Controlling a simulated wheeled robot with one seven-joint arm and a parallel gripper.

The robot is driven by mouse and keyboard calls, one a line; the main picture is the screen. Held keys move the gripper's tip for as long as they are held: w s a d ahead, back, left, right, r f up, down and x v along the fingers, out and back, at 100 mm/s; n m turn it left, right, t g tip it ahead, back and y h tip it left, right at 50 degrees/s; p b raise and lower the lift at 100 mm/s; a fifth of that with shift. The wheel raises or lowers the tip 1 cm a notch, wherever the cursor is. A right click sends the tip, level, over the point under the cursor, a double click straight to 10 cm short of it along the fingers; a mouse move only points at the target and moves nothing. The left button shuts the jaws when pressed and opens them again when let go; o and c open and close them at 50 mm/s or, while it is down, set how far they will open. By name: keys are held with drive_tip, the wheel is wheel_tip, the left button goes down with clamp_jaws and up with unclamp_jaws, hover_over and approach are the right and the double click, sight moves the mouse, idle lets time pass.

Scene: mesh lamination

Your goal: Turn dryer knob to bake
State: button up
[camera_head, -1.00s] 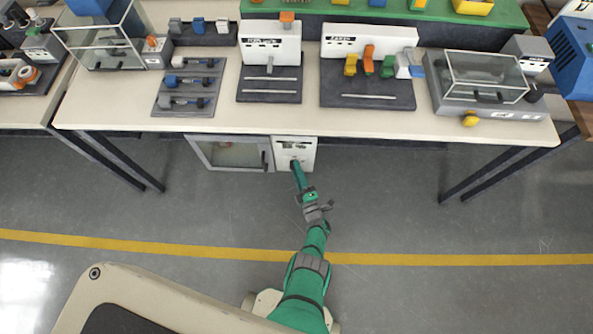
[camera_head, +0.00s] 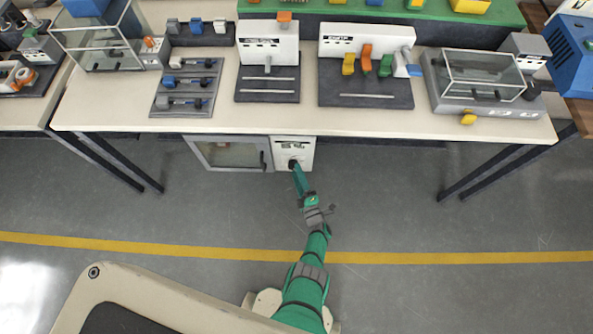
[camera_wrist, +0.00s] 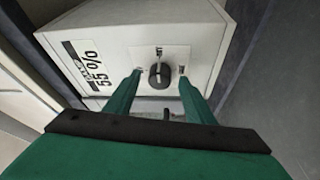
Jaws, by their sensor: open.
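The dryer (camera_head: 230,153) stands under the table, with a glass door on the left and a white control panel (camera_head: 305,149) on the right. In the wrist view the panel (camera_wrist: 130,35) carries a dark round knob (camera_wrist: 159,75) with marks around it and a "55 %" label (camera_wrist: 85,62) to its left. My gripper (camera_wrist: 158,80) is open, its two green fingers on either side of the knob. I cannot tell whether they touch it. In the head view my gripper (camera_head: 297,168) reaches up to the panel, and the knob shows only as a dark spot.
The long table (camera_head: 225,122) is above the dryer and bears several trays and devices. Its dark legs (camera_head: 480,172) stand left and right of the dryer. The grey floor (camera_head: 400,205) around my arm is clear.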

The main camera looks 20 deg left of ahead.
drive_tip(key=v, duration=0.9)
